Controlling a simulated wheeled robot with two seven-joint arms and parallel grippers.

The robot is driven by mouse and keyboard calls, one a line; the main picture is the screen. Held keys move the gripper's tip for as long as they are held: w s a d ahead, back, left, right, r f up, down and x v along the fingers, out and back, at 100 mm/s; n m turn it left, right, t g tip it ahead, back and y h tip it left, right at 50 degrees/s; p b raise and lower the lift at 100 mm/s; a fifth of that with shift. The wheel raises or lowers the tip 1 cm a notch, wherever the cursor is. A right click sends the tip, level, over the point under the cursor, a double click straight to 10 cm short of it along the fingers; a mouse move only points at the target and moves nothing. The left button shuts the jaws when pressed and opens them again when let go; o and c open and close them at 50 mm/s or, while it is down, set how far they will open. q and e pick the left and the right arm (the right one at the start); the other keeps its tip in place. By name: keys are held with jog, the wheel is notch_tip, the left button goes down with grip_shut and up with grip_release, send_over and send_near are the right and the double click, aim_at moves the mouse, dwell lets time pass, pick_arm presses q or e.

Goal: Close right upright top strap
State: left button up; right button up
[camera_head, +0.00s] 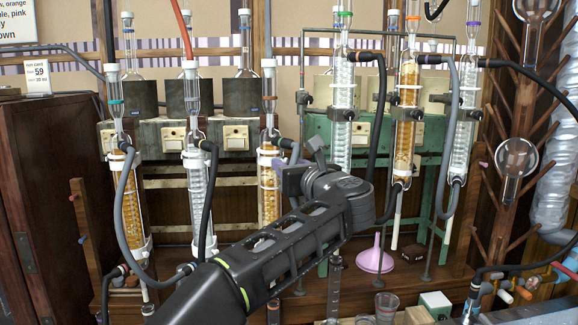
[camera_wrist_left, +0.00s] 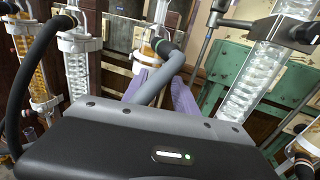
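The right upright of the left-hand group is a glass column with amber filling (camera_head: 267,205), partly hidden behind my left gripper. Its white top strap (camera_head: 266,160) sits around it just below the upper fitting; whether it is open or closed is too small to tell. In the left wrist view a white strap (camera_wrist_left: 146,58) shows around the column beyond my fingers. My left gripper (camera_head: 287,162) is beside the column at strap height. Its purple fingers (camera_wrist_left: 160,92) are apart, with a grey hose (camera_wrist_left: 158,78) passing between or behind them. My right gripper is not in view.
Two similar columns (camera_head: 130,205) (camera_head: 195,190) with hoses stand to the left. A green frame (camera_head: 432,150) with more glass columns is close on the right. A pink funnel (camera_head: 375,258) and small cup (camera_head: 386,304) are at the lower right.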

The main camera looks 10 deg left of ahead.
pick_arm(q)
jog(key=b+v, duration=0.1)
jog(key=v, duration=0.6)
jog(key=shift+s+d, duration=0.2)
jog(key=shift+s, duration=0.1)
